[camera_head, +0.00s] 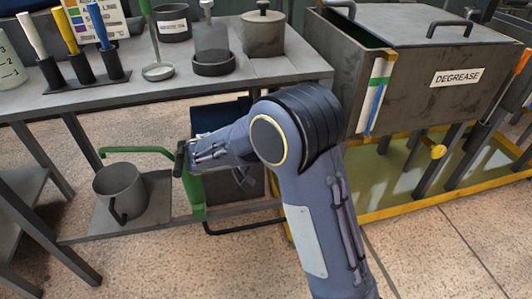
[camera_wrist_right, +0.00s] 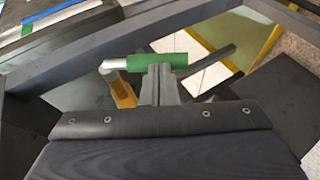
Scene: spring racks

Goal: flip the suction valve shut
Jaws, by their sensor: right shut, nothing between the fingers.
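In the right wrist view a lever with a green sleeve (camera_wrist_right: 136,64) and a bare silver end runs across, just at my right gripper's fingertips. A brass-yellow part (camera_wrist_right: 122,92) sits below its silver end; I take these to be the suction valve. My right gripper (camera_wrist_right: 160,68) is shut and empty, with its fingertips at the sleeve; I cannot tell whether they touch it. In the head view my right gripper (camera_head: 181,158) is beside a green pipe (camera_head: 140,151) and above a green upright (camera_head: 194,190). The valve is not clear there. My left gripper is not in view.
A grey bench (camera_head: 190,86) with pots and brushes stands above the gripper. A grey mug (camera_head: 120,190) stands on the lower shelf at left. A tank labelled DEGREASE (camera_head: 400,85) stands at right over a yellow-edged tray (camera_head: 420,205).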

